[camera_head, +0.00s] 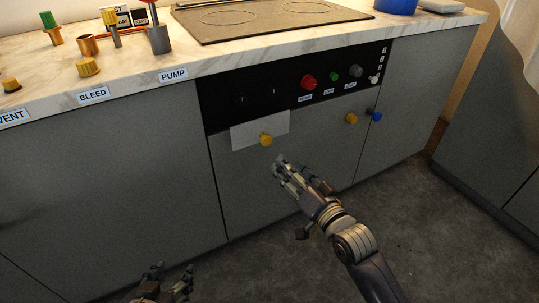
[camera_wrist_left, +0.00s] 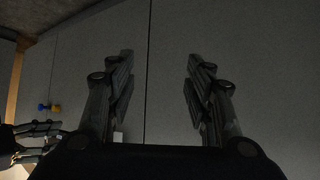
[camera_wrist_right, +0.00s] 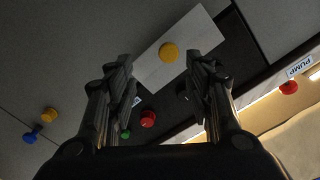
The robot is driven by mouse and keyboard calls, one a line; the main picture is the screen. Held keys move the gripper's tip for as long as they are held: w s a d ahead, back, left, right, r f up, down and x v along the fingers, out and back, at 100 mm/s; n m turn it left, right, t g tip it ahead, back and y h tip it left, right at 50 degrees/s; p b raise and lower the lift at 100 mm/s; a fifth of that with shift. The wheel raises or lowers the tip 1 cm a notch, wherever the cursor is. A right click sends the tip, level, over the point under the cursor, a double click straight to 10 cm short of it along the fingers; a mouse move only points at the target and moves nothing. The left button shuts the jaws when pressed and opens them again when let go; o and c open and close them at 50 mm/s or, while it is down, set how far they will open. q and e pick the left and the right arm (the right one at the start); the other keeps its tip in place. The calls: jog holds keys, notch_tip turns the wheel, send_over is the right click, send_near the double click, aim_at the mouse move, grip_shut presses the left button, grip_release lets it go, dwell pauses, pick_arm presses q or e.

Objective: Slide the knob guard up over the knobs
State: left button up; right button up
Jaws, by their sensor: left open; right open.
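The knob guard (camera_head: 250,133) is a pale rectangular plate on the cabinet front, at the lower left of the black control panel (camera_head: 228,92). A yellow knob (camera_head: 265,139) sticks out of it near its lower edge. Two dark knobs (camera_head: 240,99) show faintly on the panel above the plate. My right gripper (camera_head: 279,165) is open, in front of the cabinet just below the plate. In the right wrist view the plate (camera_wrist_right: 200,42) and its yellow knob (camera_wrist_right: 169,52) lie beyond and between the open fingers, apart from them. My left gripper (camera_head: 172,276) is open and empty, low at the left.
The panel also has red (camera_head: 308,82), green (camera_head: 333,76) and grey (camera_head: 355,71) knobs. Yellow (camera_head: 351,118) and blue (camera_head: 376,116) knobs sit on the cabinet at right. The countertop (camera_head: 130,65) above carries valves and a hob (camera_head: 265,17). The floor in front is clear.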

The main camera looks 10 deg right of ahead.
aim_at(268, 141)
jog(key=b+x, duration=0.1)
jog(key=x, duration=0.2)
jog(key=r+x, duration=0.1)
jog(key=x, duration=0.2)
jog(key=b+x, duration=0.1)
jog(key=x, duration=0.2)
jog(key=shift+w+a+r+b, duration=0.2)
jog(key=shift+w+a+b, duration=0.05)
jog(key=shift+a+b, duration=0.05)
jog(key=shift+w+a, duration=0.2)
jog(key=shift+w, duration=0.25)
pick_arm(q)
jog(key=w+d+r+t+h, duration=0.1)
jog(key=w+r+t, duration=0.1)
jog(key=r, duration=0.4)
jog(key=w+d+r+t+h, duration=0.1)
jog(key=w+d+r+t, duration=0.1)
jog(key=r+t, duration=0.3)
jog(key=shift+w+r+t, duration=0.3)
jog(key=shift+w+r, duration=0.45)
jog(key=shift+r, duration=0.2)
jog(key=shift+d, duration=0.1)
pick_arm(e)
jog(key=shift+r, duration=0.1)
grip_shut()
